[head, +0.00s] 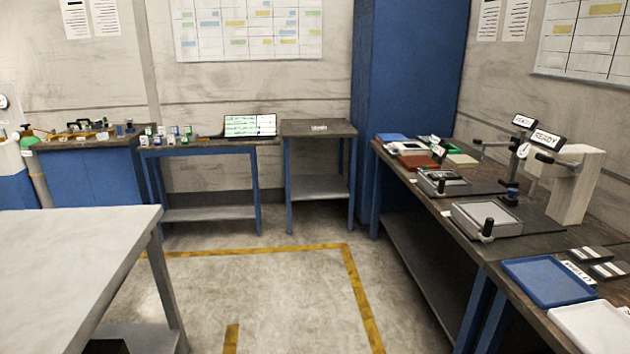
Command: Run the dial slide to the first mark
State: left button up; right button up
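On the dark bench along the right wall, a pale block-shaped stand (577,182) carries black-knobbed rods and a sign reading READY (547,139). A small round white dial (522,151) shows beside it, near a dark upright post (511,180). I cannot make out the slide's marks or its exact position from here. Grey trays with upright black knobs, one nearer (486,218) and one farther (440,181), sit in front of the stands. Neither of my grippers is in view.
A blue tray (548,281) and a white tray (592,326) lie at the right bench's near end. A grey table (65,255) fills the left foreground. Low benches (318,128) and a blue cabinet (408,75) line the back. The yellow-marked floor (270,285) is clear.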

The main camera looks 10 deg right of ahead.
aim_at(442, 188)
jog(key=i+z, duration=0.1)
jog(key=i, duration=0.95)
jog(key=i+j, duration=0.2)
jog(key=i, duration=0.85)
jog(key=l+z, duration=0.05)
